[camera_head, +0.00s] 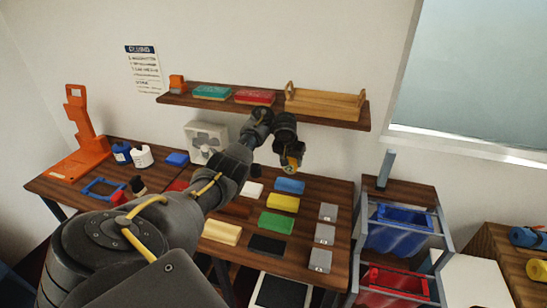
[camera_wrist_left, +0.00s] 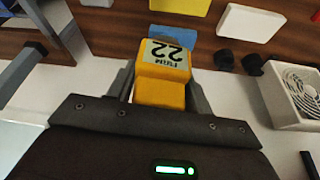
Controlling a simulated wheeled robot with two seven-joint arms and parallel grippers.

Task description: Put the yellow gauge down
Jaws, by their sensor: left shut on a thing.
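My left gripper (camera_head: 288,158) is held above the back of the wooden counter (camera_head: 340,190), below the wall shelf. It is shut on the yellow gauge (camera_wrist_left: 163,75), a small yellow-orange block. In the left wrist view the gauge sits between the two fingers (camera_wrist_left: 162,100), and its pale label reads "22" and "FIRM" upside down. In the head view only a small part of the gauge (camera_head: 294,163) shows at the fingertips. My right gripper is in neither view.
Blue (camera_head: 289,186), yellow (camera_head: 283,203), green (camera_head: 276,223) and black (camera_head: 267,246) swatches lie in a column. Grey blocks (camera_head: 328,212) line the right edge. The shelf (camera_head: 269,109) holds a wooden tray (camera_head: 330,104). A vented white box (camera_head: 204,130) stands behind. My arm hides part of the counter.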

